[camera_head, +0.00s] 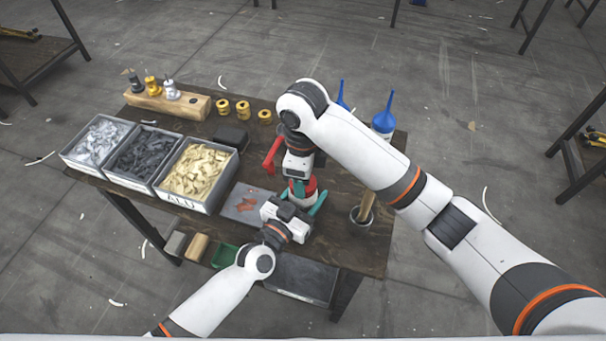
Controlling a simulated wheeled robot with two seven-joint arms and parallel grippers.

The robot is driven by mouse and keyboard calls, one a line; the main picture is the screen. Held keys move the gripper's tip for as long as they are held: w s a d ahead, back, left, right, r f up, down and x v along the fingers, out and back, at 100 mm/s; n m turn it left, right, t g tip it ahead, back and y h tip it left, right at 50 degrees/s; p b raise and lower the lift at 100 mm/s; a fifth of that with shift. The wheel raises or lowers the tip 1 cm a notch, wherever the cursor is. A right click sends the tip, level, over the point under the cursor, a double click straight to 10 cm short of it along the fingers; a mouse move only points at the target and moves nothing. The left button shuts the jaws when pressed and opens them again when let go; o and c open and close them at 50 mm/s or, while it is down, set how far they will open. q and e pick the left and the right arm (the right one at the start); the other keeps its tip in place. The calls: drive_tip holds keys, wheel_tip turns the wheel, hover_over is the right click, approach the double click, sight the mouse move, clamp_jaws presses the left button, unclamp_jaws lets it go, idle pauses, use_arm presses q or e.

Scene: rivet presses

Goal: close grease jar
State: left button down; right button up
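A small red round thing (309,186), perhaps the grease jar, stands near the middle of the workbench, largely hidden by my grippers. My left gripper (301,199) reaches in from the front with its teal fingers apart, one on each side of it. Whether they press on it is not clear. My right gripper (298,178) hangs just above the same thing, pointing down. Its fingertips are hidden, and I cannot make out a lid. A bent red part (272,156) shows just left of my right gripper; I cannot tell what it belongs to.
Bins of silver, dark and gold rivets (198,202) fill the bench's left. Behind them are a wooden block with nozzles (168,104) and brass rings (243,109). A metal cup with a wooden handle (361,215) and a blue-tipped bottle (384,123) stand right. A grey plate (240,207) lies left of my grippers.

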drive_tip(key=shift+m, duration=0.4)
drive_tip(key=o, duration=0.9)
drive_tip(key=shift+r, duration=2.25)
drive_tip(key=shift+c, duration=0.2)
